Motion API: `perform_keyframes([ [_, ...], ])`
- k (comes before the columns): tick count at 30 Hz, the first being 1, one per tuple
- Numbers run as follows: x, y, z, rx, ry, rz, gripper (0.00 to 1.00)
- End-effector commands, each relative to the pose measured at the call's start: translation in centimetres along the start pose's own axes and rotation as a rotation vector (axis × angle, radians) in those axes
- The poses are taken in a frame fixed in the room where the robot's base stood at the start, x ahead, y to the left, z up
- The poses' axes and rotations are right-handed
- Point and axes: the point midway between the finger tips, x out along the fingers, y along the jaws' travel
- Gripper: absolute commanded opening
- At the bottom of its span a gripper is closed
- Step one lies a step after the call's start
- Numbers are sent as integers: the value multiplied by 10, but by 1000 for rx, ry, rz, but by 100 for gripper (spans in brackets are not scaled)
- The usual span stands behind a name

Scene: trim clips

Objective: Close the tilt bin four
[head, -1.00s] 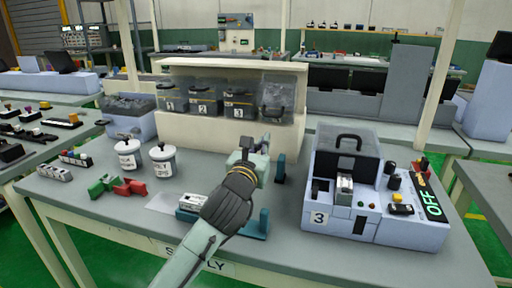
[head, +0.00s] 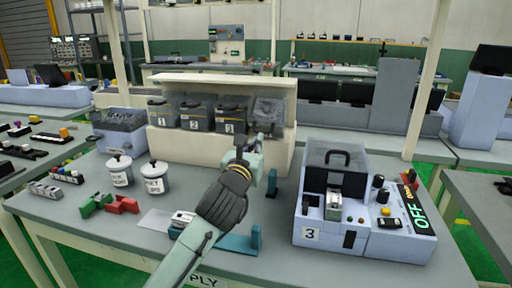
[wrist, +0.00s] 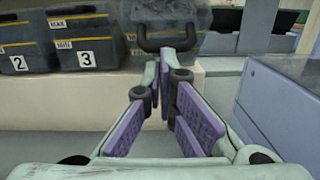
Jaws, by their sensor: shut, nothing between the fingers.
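Tilt bin four (head: 268,108) is the rightmost in the cream bin rack (head: 200,145). It looks tipped forward, unlike the upright bins beside it. Its dark handle (wrist: 168,38) shows at the top middle of the wrist view. My gripper (head: 256,142) is just in front of bin four and partly covers its lower front in the head view. In the wrist view the purple-padded fingers (wrist: 163,70) come together at their tips, with nothing held. The tips appear just below the handle; I cannot tell whether they touch it.
Upright bins one (head: 161,111), two (head: 197,112) and three (head: 232,114) stand to the left. A grey-blue machine marked 3 (head: 312,234) stands on the right. Two white lidded pots (head: 154,178) and red and green blocks (head: 120,204) lie left.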

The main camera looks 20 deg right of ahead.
Motion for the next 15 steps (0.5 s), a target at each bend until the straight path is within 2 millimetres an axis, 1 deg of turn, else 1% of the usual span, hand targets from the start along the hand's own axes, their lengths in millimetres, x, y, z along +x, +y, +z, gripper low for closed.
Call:
perform_keyframes([
  [15,4,0,9,1,0,-1,0],
])
